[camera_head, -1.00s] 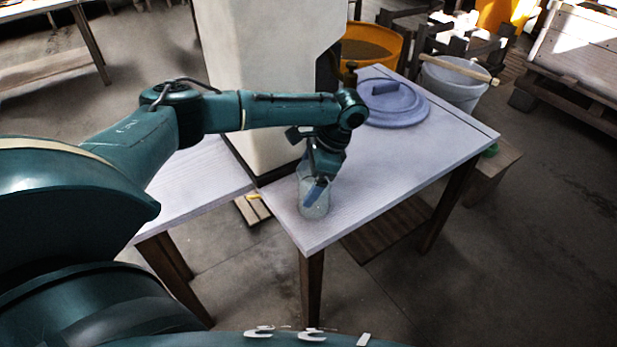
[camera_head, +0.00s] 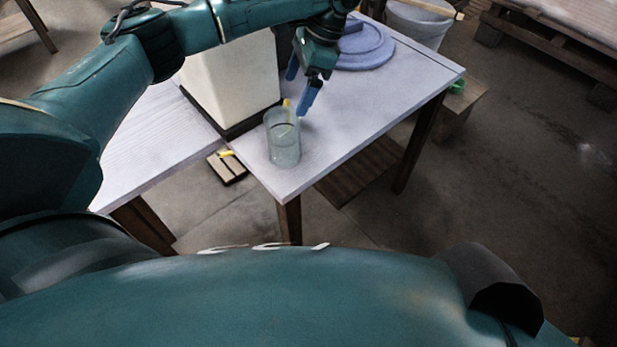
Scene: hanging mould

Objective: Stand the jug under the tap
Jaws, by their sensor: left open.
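A clear, greyish jug (camera_head: 283,146) stands upright on the pale table (camera_head: 350,118), close to its front-left corner. A small yellow piece shows at its rim; I cannot tell whether it belongs to the jug. My left gripper (camera_head: 298,92) is open and empty, its two blue fingers just above and behind the jug's rim, apparently apart from it. A tall cream-white block (camera_head: 232,85) stands behind and left of the jug, its upper part hidden by my left arm. I cannot make out a tap. My right gripper is out of view.
A round blue lid (camera_head: 365,50) lies at the table's back, and a grey bucket (camera_head: 420,25) stands beyond. The tabletop right of the jug is clear.

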